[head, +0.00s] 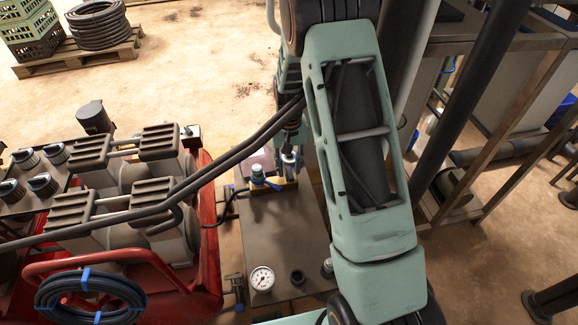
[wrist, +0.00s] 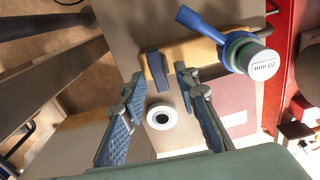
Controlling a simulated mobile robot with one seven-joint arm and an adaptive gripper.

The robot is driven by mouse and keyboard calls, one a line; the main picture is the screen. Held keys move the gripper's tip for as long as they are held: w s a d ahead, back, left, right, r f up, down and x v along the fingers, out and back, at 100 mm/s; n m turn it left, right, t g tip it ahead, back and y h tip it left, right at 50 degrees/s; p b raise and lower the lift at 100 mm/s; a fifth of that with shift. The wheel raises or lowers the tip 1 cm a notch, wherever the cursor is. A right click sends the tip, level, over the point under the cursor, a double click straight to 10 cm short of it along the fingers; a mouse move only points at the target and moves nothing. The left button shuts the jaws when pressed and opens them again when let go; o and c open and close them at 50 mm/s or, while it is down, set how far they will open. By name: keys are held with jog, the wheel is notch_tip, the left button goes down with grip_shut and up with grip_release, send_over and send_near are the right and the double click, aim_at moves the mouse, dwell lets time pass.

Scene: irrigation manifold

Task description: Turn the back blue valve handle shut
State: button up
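In the wrist view a blue valve handle (wrist: 202,24) sticks out to the upper left from a round valve with a pale cap (wrist: 262,65) marked "20 mm". A valve with a blue handle (head: 268,183) also shows in the head view, on the grey manifold top beside my gripper (head: 290,158). In the wrist view my gripper (wrist: 165,118) is open, its two blue-padded fingers apart with nothing gripped. The valve lies beyond and right of the fingertips, not touching them. A darker blue upright piece (wrist: 155,70) stands at the yellow bar; I cannot tell whether it is another handle.
The grey manifold box (head: 275,228) carries a pressure gauge (head: 262,279) near its front. A red machine (head: 206,235) with a coiled hose (head: 88,296) stands close on the left. A metal frame table (head: 470,110) stands right. A white ring (wrist: 161,116) shows between my fingers.

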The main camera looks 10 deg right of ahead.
aim_at(289, 170)
notch_tip(289, 170, up, 12)
dwell(0.5)
dwell(0.3)
